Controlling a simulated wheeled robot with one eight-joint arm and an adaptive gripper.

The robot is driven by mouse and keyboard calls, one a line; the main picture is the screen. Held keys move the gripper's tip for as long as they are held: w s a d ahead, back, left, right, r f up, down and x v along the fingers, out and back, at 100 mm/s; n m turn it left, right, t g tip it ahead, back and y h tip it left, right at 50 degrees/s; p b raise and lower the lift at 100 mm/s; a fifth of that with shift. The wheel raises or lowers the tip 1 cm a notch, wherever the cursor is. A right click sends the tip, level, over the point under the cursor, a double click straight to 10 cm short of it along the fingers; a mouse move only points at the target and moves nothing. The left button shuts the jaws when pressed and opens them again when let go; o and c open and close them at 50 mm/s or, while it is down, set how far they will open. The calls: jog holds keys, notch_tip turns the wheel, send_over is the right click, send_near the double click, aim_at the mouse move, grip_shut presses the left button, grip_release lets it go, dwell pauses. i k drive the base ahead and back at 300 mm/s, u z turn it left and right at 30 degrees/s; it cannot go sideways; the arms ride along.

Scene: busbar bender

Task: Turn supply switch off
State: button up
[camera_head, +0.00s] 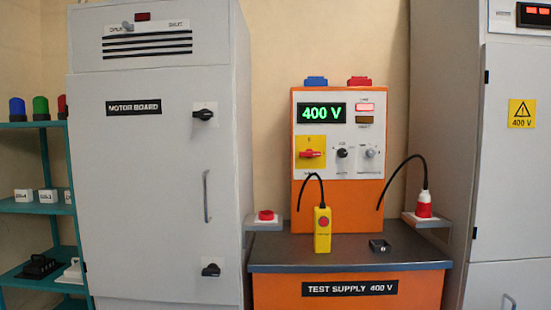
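The test supply (300,195) is an orange unit with a white front panel, standing at the right of centre. Its supply switch (311,154) is a red rotary handle on a yellow plate at the panel's left. The handle lies about horizontal; its small markings are too small to read. The display (322,112) above it shows 400 V in green. A red lamp (365,107) beside the display looks lit, and an amber one (364,120) under it looks dark. My gripper is not in view.
A yellow pendant with a red button (322,230) stands on the dark bench top (280,252), its cable rising behind. A red-and-white plug (424,205) sits on a right-hand bracket. A red button (265,216) is at left. The motor board cabinet (150,190) and another cabinet (515,170) flank the bench.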

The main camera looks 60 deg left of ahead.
aim_at(309, 153)
jog(key=u, duration=2.4)
jog(key=k, duration=1.3)
jog(key=z, duration=0.35)
jog(key=i, duration=1.7)
jog(key=u, duration=0.5)
